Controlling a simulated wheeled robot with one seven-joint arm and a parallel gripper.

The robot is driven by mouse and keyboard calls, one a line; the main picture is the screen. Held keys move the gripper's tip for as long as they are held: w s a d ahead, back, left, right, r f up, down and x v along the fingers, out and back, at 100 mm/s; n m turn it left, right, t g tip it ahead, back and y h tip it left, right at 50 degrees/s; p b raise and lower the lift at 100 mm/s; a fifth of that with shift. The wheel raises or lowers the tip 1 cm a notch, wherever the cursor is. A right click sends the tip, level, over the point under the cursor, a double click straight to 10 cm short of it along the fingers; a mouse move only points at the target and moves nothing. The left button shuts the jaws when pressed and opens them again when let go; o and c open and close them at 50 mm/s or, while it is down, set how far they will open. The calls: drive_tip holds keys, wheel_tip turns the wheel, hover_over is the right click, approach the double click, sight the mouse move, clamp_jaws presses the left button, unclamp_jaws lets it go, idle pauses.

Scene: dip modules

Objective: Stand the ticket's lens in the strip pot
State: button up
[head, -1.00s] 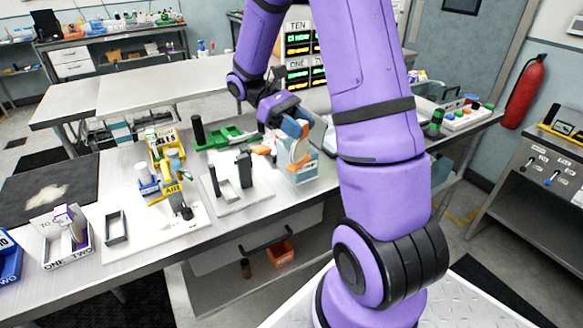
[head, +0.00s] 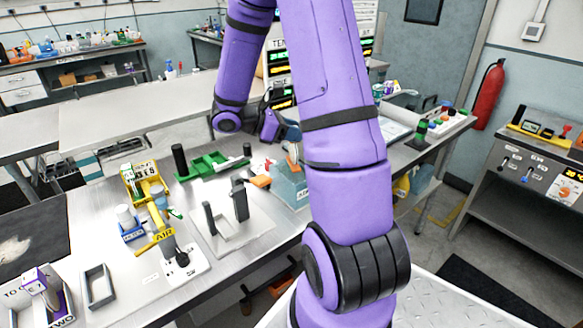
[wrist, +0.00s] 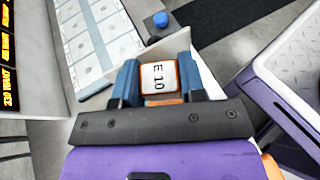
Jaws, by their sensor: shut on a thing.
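My gripper (wrist: 158,84) is shut on an orange-edged piece with a white face marked "E 10" (wrist: 157,77), held between its blue fingers. I cannot tell for certain that this piece is the ticket's lens. In the head view my gripper (head: 284,130) is near the bench's far right part, partly hidden behind my arm. A clear bluish box (head: 290,182) stands in front of it, also partly hidden. Display boards with lit text (head: 280,75) stand behind it. One lit board (wrist: 9,60) shows at the left of the wrist view. I cannot pick out the strip pot.
A white board with dark uprights (head: 228,222), a green fixture (head: 212,163) and a yellow stand (head: 142,180) occupy the bench. In the wrist view a sheet of pale squares (wrist: 90,35) and a blue-topped item (wrist: 160,19) lie ahead.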

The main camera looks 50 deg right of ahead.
sight(289, 163)
wheel_tip(289, 163, down, 11)
drive_tip(key=shift+r, duration=0.1)
idle(0.5)
drive_tip(key=o, duration=1.1)
drive_tip(key=shift+o, duration=0.2)
drive_tip(key=shift+w+a+r, duration=0.1)
drive_tip(key=shift+a, duration=0.05)
drive_tip(key=v, duration=1.1)
drive_tip(key=s+a+r+m+t+y, duration=0.5)
drive_tip(key=s+a+r, duration=0.4)
drive_tip(key=r, duration=0.3)
drive_tip(key=s+a+r+m+t+y, duration=0.5)
drive_tip(key=s+a+r+t, duration=0.3)
drive_tip(key=r, duration=0.4)
drive_tip(key=shift+s+a+m+y, duration=0.4)
drive_tip(key=shift+s+a+y, duration=0.05)
drive_tip(key=shift+a+y, duration=0.1)
